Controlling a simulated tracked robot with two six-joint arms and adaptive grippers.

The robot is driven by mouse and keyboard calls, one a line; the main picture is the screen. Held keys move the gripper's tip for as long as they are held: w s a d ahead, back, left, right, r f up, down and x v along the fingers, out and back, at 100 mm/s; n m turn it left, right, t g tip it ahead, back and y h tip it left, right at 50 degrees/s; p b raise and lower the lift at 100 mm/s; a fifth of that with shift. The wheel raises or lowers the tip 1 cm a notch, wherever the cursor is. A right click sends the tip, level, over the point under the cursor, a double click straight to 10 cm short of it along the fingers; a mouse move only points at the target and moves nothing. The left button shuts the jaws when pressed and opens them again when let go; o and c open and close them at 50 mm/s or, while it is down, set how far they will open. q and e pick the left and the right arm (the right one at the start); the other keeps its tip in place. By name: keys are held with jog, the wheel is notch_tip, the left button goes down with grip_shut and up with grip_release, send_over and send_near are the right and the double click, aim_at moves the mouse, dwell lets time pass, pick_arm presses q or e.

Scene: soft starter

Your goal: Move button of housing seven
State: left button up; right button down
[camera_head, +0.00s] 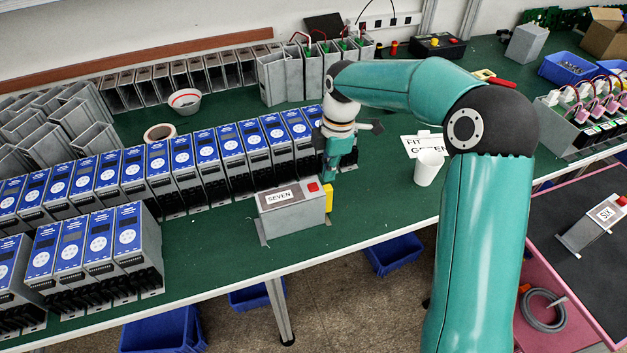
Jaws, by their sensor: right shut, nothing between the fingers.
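The grey housing labelled SEVEN (291,220) sits near the front edge of the green bench. Its red button (313,187) is at the right end of its top face. My right gripper (329,182) points down just behind and to the right of the red button, shut and empty. A yellow part (328,198) shows below it beside the housing's right end; I cannot tell what it belongs to or whether the gripper touches the housing. My left gripper is out of view.
Rows of blue-fronted units (181,160) stand behind and left of the housing. A white cup (429,167) and a paper sign (412,143) are to the right. A housing labelled SIX (590,228) lies on the dark cart surface at right.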

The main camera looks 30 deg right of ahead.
jog(key=shift+w+a, duration=0.1)
notch_tip(320, 180, up, 12)
jog(key=d, duration=0.1)
dwell(0.5)
jog(key=shift+s+d+f, duration=0.15)
jog(key=shift+s, duration=0.1)
